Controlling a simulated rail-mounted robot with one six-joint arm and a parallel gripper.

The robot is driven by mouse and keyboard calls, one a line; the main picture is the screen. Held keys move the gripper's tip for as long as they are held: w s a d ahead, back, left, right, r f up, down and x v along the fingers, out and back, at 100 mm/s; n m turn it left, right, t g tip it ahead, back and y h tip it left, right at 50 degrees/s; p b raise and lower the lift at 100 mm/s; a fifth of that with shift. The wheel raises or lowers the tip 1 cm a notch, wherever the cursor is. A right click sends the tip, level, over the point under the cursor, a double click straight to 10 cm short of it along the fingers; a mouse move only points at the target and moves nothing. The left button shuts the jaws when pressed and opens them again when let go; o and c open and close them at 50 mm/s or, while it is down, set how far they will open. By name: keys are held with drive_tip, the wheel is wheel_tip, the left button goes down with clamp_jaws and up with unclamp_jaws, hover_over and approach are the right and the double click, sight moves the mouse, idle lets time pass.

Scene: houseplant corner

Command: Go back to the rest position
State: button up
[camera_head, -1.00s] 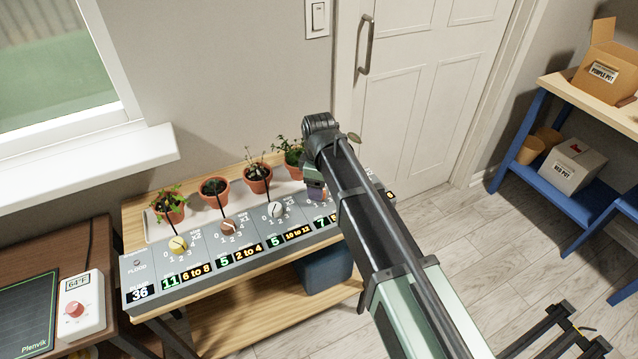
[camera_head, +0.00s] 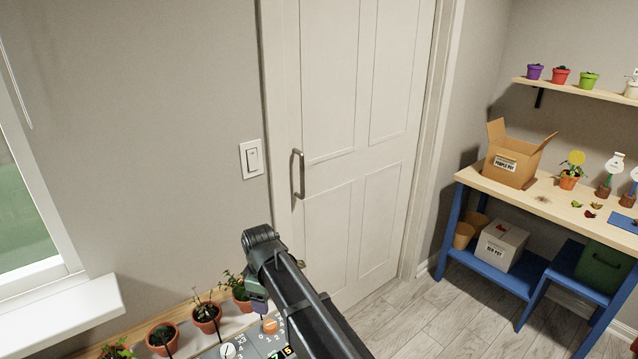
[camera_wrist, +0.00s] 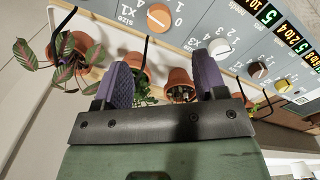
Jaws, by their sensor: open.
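My gripper shows in the wrist view (camera_wrist: 165,82) with its two purple finger pads spread apart and nothing between them. It is above the row of potted plants and the grey control panel (camera_wrist: 205,25). A plant with dark pinkish leaves (camera_wrist: 75,65) is left of the fingers, and more terracotta pots show behind and between them. In the head view my arm reaches up from the bottom, and the panel (camera_head: 268,342) is partly cut off at the lower edge. The plants there (camera_head: 206,315) are left of my wrist. The fingertips are mostly hidden in the head view.
A white door (camera_head: 345,170) and a light switch (camera_head: 252,158) are behind. At right a blue-legged bench (camera_head: 465,178) bears an open cardboard box (camera_head: 515,165), with a white box (camera_head: 500,245) below. A shelf (camera_head: 590,90) holds small coloured pots. Floor between is clear.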

drive_tip(key=s+d+m, duration=0.4)
drive_tip(key=d+m, duration=0.1)
drive_tip(key=d, duration=0.6)
drive_tip(key=s+d+m, duration=0.4)
drive_tip(key=d+m, duration=0.1)
drive_tip(key=d, duration=0.7)
drive_tip(key=s+d+m, duration=0.3)
drive_tip(key=d+m, duration=0.3)
drive_tip(key=d, duration=0.6)
drive_tip(key=shift+s+d+r+p, duration=0.15)
drive_tip(key=shift+s+r+p, duration=0.2)
drive_tip(key=shift+s, duration=0.05)
